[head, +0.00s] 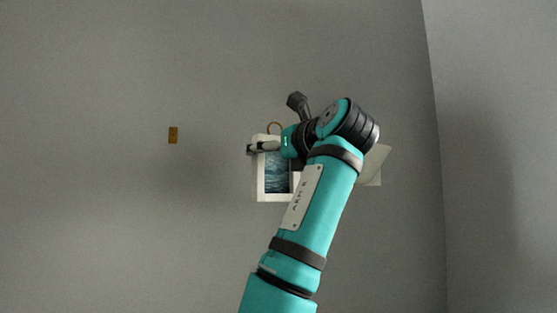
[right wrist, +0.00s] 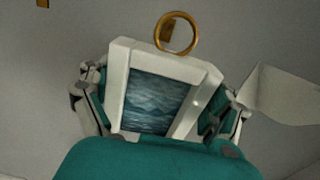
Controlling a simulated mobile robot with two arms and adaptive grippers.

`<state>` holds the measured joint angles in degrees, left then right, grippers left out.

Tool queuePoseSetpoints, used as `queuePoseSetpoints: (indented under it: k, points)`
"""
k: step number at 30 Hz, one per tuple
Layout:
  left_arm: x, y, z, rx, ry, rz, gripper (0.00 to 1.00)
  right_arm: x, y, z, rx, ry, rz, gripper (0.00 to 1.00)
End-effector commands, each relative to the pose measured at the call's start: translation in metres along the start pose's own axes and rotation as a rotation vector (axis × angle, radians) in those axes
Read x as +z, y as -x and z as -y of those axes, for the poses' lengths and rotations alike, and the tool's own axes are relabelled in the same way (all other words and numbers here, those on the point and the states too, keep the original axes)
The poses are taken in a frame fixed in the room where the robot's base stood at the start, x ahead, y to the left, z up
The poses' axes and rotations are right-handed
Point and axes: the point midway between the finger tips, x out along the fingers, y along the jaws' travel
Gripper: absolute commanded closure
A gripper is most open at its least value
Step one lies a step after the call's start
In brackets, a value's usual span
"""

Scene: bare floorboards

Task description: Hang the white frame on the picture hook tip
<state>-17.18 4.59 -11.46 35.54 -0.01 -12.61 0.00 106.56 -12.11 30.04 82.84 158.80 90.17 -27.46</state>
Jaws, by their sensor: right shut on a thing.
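The white frame (head: 277,174) holds a blue-grey seascape and has a brass ring at its top. It hangs upright in my right gripper (head: 268,147), which is shut across its sides; my arm hides part of its right side. In the right wrist view the frame (right wrist: 160,98) sits between the two fingers (right wrist: 157,108), with the ring (right wrist: 177,33) standing clear above it. The small brass picture hook (head: 173,135) is on the grey wall, left of the frame and apart from it. The hook (right wrist: 43,3) is cut off at the wrist view's top edge. My left gripper is out of view.
A pale angular object (head: 374,166) shows partly behind my right arm, and also at the right of the wrist view (right wrist: 285,95). A wall corner runs down the right side. The wall between frame and hook is bare.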

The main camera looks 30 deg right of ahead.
Motion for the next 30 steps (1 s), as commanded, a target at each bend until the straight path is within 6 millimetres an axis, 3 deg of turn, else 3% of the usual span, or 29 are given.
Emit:
queuePoseSetpoints:
  k: [30]
  points:
    - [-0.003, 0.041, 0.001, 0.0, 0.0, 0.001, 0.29, -0.003, -0.061, 0.001, -0.003, 0.0, 0.0, 0.5]
